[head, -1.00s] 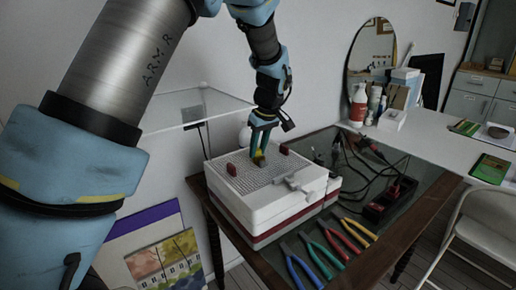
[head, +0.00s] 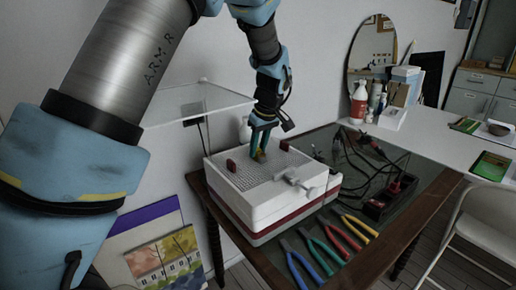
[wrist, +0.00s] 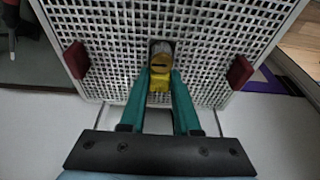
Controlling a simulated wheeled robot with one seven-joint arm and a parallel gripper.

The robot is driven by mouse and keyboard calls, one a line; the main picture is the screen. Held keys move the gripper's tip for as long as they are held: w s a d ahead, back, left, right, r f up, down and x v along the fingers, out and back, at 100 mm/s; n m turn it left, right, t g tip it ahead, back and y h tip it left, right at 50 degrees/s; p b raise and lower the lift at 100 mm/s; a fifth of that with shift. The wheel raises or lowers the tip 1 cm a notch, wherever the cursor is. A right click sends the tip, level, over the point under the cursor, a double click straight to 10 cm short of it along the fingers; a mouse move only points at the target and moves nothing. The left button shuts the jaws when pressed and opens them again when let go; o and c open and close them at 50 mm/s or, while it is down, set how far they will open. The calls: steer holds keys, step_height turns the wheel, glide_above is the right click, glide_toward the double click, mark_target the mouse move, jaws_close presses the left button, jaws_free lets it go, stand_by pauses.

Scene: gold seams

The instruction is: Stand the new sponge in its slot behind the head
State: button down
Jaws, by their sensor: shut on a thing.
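The white box (head: 290,206) with a perforated grid top stands on the dark table. My gripper (wrist: 160,82) points down over the middle of the grid, its green fingers shut on a small yellow piece, apparently the sponge (wrist: 160,84). In the wrist view the sponge is at a dark rectangular opening in the grid (wrist: 115,50), by a rounded tan-yellow part (wrist: 161,60) with a dark slit. The fingers hide part of this, and I cannot tell how deep the sponge sits. In the head view my gripper (head: 260,154) is close to the grid.
Red clips stand left (wrist: 77,60) and right (wrist: 240,72) of the opening. A pale fitting (head: 296,180) sits on the box's near side. Several coloured pliers (head: 325,255) lie in front. Black cables (head: 362,160) and a power strip (head: 390,200) lie to the right.

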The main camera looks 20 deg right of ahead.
steer(key=c, duration=0.6)
jaws_free()
steer(key=shift+o, duration=0.2)
steer(key=shift+r+p, duration=2.4)
steer(key=shift+r, duration=1.1)
